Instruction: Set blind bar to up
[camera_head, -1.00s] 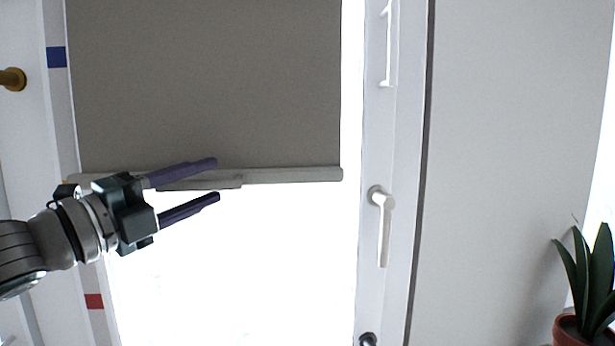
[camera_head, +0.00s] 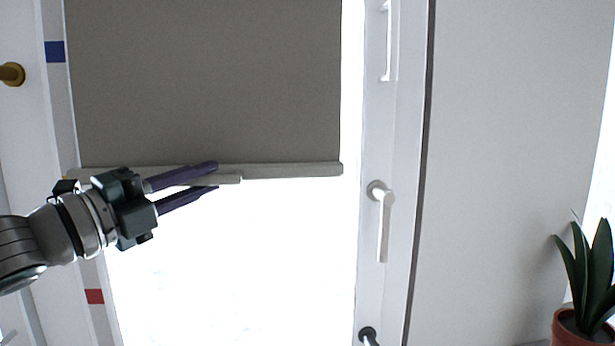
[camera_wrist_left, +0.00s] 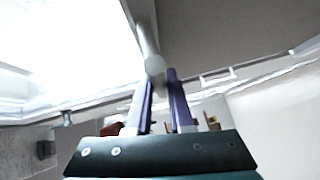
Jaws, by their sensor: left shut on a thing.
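The grey blind (camera_head: 205,80) hangs over the upper window, with its pale bar (camera_head: 290,170) along the lower edge. A short light handle piece (camera_head: 228,180) sticks out at the bar's middle left. My left gripper (camera_head: 212,177) comes in from the left, its two purple fingers above and below this piece, shut on it. In the left wrist view the bar (camera_wrist_left: 154,64) shows end-on at the fingertips. The blue mark (camera_head: 55,52) is high on the left frame and the red mark (camera_head: 95,296) is low. My right gripper is not in view.
A white window handle (camera_head: 381,220) and a frame pull (camera_head: 388,40) are right of the blind. A brass knob (camera_head: 12,74) is at the far left. A potted plant (camera_head: 585,280) stands at the lower right. The window below the bar is clear.

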